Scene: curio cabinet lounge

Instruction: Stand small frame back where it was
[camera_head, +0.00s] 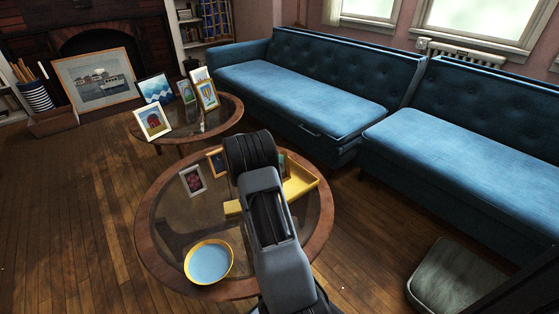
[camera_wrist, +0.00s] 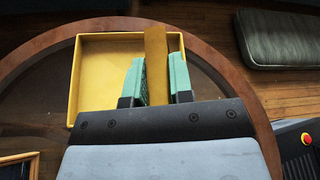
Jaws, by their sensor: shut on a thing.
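My gripper (camera_wrist: 158,78) shows two green finger pads in the wrist view, shut on a flat golden-brown piece that looks like the small frame (camera_wrist: 155,55) seen edge-on. Its picture face does not show. It stands upright between the pads, over or in the yellow tray (camera_wrist: 75,85); I cannot tell whether it touches the tray floor. In the head view my arm hides most of the gripper and the held frame. The yellow tray (camera_head: 301,186) lies on the near round glass-topped table (camera_head: 147,240).
A grey-pink frame (camera_head: 192,180) and an orange-brown frame (camera_head: 216,162) stand on the near table, with a blue-and-yellow bowl (camera_head: 209,262) at its front. Several frames stand on the farther table (camera_head: 232,118). Blue sofas (camera_head: 300,85) and a grey stool (camera_head: 455,280) flank the right.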

